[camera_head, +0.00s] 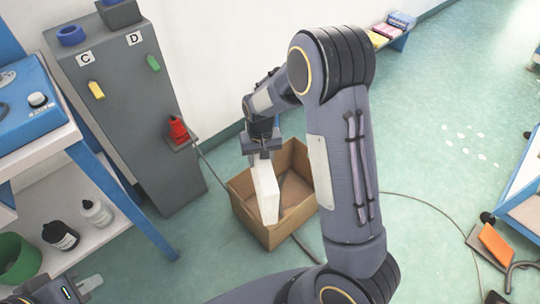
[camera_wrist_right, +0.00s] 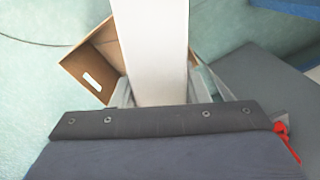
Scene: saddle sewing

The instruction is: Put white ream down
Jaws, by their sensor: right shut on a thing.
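The white ream (camera_head: 265,190) hangs from my right gripper (camera_head: 262,152), which is shut on its upper end. It is held upright, slightly tilted, over the open cardboard box (camera_head: 246,218) on the floor. Whether its lower end touches the box is hard to tell. In the right wrist view the white ream (camera_wrist_right: 150,50) lies between the two fingers of my right gripper (camera_wrist_right: 158,92), with the cardboard box (camera_wrist_right: 88,68) partly hidden behind it. My left gripper (camera_head: 82,288) shows only partly at the bottom left corner, away from the ream; its opening is unclear.
A grey cabinet (camera_head: 140,120) labelled C and D stands left of the box, with a red item (camera_head: 178,130) on a small side holder. A table with shelves and bottles (camera_head: 95,212) is at the left.

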